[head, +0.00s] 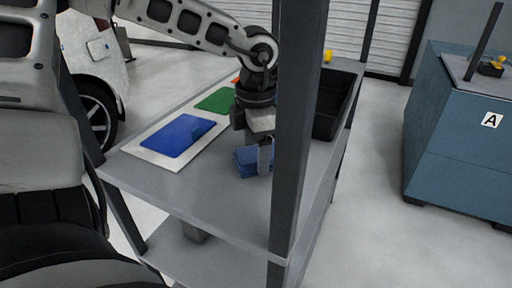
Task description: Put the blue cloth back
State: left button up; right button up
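The blue cloth (246,160), a small folded stack, is at the grey table's top, right of the white board. My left gripper (264,157) points down at it, with one pale finger across the cloth's near side. The other finger is hidden, so I cannot tell whether the gripper is closed on the cloth, nor whether the cloth is resting on the table or just above it. A flat blue rectangle (178,136) lies on the white board (150,158), with a green one (215,101) behind it. My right gripper is not in view.
A dark upright post (297,130) of the grey table (215,190) stands just right of my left gripper and hides part of the tabletop. A black bin (333,108) is behind it. A blue cabinet (455,140) stands at right. The tabletop's near part is clear.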

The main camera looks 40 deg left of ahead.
aim_at(255, 154)
pick_arm(q)
jog(key=shift+o, duration=0.9)
jog(key=shift+r, duration=0.1)
notch_tip(255, 154, up, 12)
jog(key=shift+s, duration=0.1)
